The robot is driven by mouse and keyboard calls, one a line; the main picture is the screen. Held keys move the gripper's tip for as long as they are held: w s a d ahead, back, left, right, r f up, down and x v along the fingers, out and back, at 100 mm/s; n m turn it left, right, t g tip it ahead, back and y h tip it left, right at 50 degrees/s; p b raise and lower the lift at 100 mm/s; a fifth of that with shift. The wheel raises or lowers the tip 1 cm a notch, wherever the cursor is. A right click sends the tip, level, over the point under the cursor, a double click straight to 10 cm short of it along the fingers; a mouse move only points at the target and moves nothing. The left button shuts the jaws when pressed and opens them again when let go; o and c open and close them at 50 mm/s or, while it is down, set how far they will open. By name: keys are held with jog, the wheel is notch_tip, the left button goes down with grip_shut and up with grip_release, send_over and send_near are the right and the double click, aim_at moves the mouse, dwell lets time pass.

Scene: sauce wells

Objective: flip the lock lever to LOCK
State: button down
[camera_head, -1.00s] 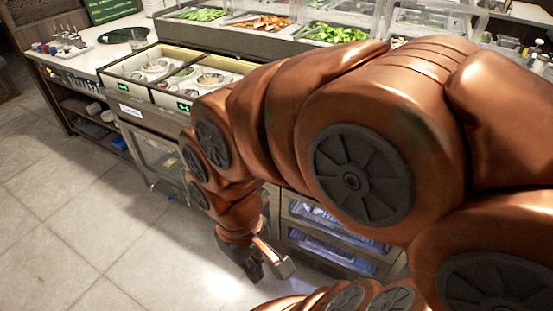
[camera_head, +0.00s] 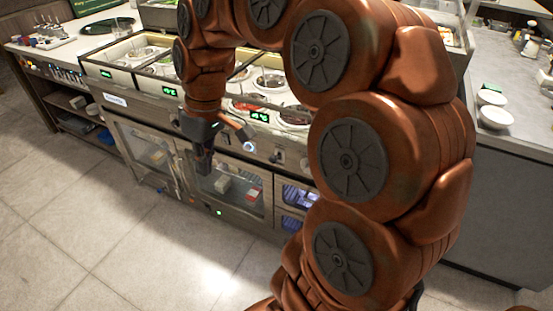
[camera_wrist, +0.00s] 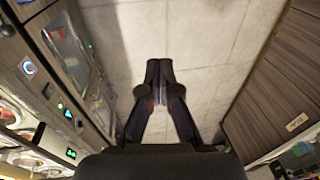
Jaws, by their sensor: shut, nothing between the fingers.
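My gripper (camera_head: 204,166) hangs pointing down in front of the counter's front panel, with glass-door cabinets behind it in the head view. In the wrist view its two dark fingers (camera_wrist: 160,68) are together, with nothing held and floor tiles beyond. The lock lever cannot be made out for certain. Small dark knob-like fittings (camera_head: 276,157) stand on the front panel, right of my gripper. The wrist view shows a pale round fitting (camera_wrist: 28,67) and a dark knob (camera_wrist: 38,132) on the panel at left, apart from the fingers. No LOCK label is readable.
Sauce wells (camera_head: 245,105) with round pots are set in the counter top behind my arm. Glass-door cabinets (camera_head: 237,188) stand below the panel. White bowls (camera_head: 495,115) sit on the right counter. A wood-grain cabinet (camera_wrist: 285,85) is at right in the wrist view. The tiled floor (camera_head: 100,245) is clear.

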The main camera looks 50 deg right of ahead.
jog(key=w+d+f+t+b, duration=0.1)
jog(key=w+d+f+b, duration=0.1)
jog(key=w+d, duration=0.4)
jog(key=t+b, duration=0.2)
jog(key=b, duration=0.5)
send_over(277, 157)
jog(key=s+d, duration=0.2)
jog(key=s, duration=0.2)
notch_tip(277, 157, down, 8)
jog(key=shift+d+r, duration=0.15)
jog(key=shift+t, duration=0.3)
jog(key=x, duration=0.9)
jog(key=s+x, duration=0.1)
jog(key=x, duration=0.4)
